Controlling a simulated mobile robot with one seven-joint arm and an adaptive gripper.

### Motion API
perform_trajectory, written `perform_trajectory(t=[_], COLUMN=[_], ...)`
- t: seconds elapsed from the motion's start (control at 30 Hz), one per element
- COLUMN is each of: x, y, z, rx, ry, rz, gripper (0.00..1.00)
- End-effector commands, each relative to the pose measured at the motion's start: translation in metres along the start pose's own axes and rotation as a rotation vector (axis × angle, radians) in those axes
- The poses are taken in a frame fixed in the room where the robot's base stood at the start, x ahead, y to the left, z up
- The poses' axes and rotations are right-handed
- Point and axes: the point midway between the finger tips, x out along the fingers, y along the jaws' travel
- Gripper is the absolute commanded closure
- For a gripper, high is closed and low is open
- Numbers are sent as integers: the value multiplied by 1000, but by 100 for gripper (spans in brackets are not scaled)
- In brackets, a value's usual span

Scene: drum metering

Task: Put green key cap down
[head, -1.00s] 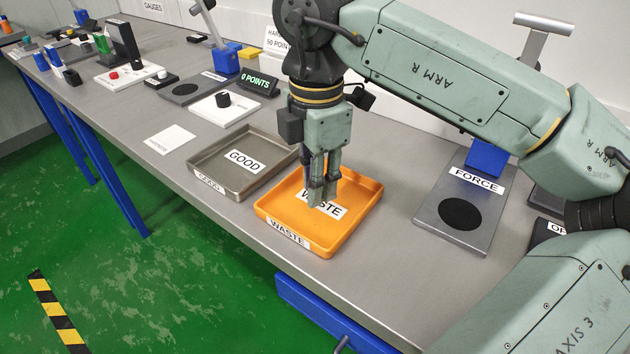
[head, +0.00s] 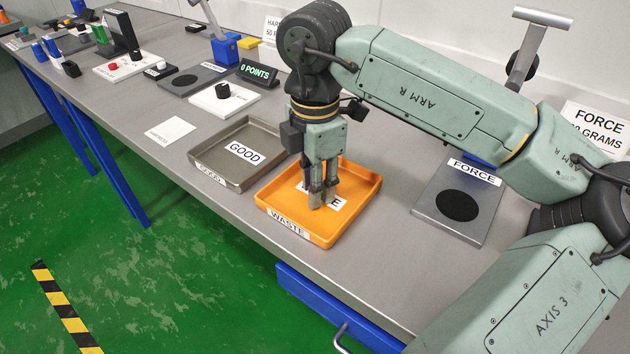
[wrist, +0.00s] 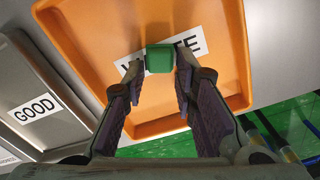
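The green key cap (wrist: 159,58) shows between my fingertips in the wrist view, over the WASTE label. My gripper (wrist: 161,70) is shut on it, with a finger close against each side. In the head view my gripper (head: 316,203) points straight down inside the orange WASTE tray (head: 268,211), low over its floor. The cap is hidden there by the fingers. I cannot tell whether the cap touches the tray floor. The orange tray also shows in the wrist view (wrist: 95,35).
The grey GOOD tray (head: 203,167) stands just left of the orange tray. The FORCE plate (head: 432,198) with a black disc is to the right. A white block with a black knob (head: 223,100) and a 0 POINTS display (head: 258,74) stand behind. Bare bench lies in front of the FORCE plate.

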Motion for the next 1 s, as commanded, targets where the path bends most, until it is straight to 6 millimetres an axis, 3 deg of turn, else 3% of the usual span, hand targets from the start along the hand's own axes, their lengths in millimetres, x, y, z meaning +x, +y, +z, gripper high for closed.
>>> perform_trajectory(t=[0.2,0.6,1.0], x=[0,-8,-89], y=[0,0,0], z=[0,0,0], rx=[0,1,3], ry=[0,-2,-4], rz=[0,0,1], gripper=[60,60,60])
